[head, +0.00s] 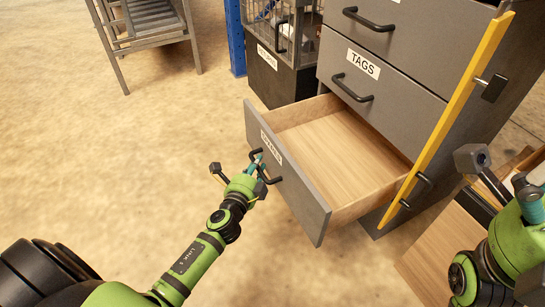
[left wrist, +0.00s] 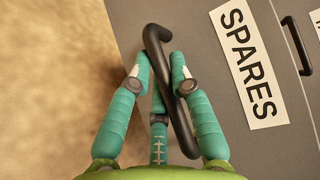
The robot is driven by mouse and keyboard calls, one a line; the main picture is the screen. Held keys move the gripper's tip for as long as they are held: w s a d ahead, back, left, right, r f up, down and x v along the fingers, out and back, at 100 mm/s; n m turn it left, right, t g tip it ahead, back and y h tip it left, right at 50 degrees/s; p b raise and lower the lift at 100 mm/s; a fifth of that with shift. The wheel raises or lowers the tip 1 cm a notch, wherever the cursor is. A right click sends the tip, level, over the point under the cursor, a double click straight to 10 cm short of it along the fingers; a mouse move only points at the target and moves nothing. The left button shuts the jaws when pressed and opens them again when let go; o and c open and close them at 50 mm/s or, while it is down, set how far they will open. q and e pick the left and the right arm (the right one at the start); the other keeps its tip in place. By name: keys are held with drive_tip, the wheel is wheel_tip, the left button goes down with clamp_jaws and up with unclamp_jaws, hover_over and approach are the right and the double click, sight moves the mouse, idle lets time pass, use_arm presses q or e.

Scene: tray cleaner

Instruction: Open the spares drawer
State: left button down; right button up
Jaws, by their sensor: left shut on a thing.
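The spares drawer (head: 285,182) is the lowest grey drawer of the cabinet. It stands pulled well out, and its pale wooden inside shows empty. Its label reads SPARES in the left wrist view (left wrist: 247,62). My left gripper (head: 258,168) is at the drawer's front, shut on the black bar handle (left wrist: 160,48). In the left wrist view its teal fingers (left wrist: 163,75) lie on both sides of the handle. My right gripper (head: 490,170) is at the right edge of the head view, only partly in view, and away from the drawer.
The TAGS drawer (head: 378,72) above is shut. A yellow bar (head: 450,110) runs down the cabinet's right side. A dark bin with a wire cage (head: 280,75) stands left of the cabinet. A grey rack (head: 145,25) is at the back left. The floor before the drawer is clear.

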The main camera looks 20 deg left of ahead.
use_arm(q)
drive_tip(key=shift+s+a, duration=0.75)
drive_tip(key=shift+s, duration=0.25)
drive_tip(key=c, duration=1.4)
unclamp_jaws()
drive_tip(key=s, duration=0.4)
drive_tip(key=s+d+r, duration=0.1)
drive_tip(key=s, duration=0.7)
drive_tip(key=shift+d+r, duration=0.25)
drive_tip(key=shift+r, duration=0.1)
drive_tip(key=shift+w, duration=0.1)
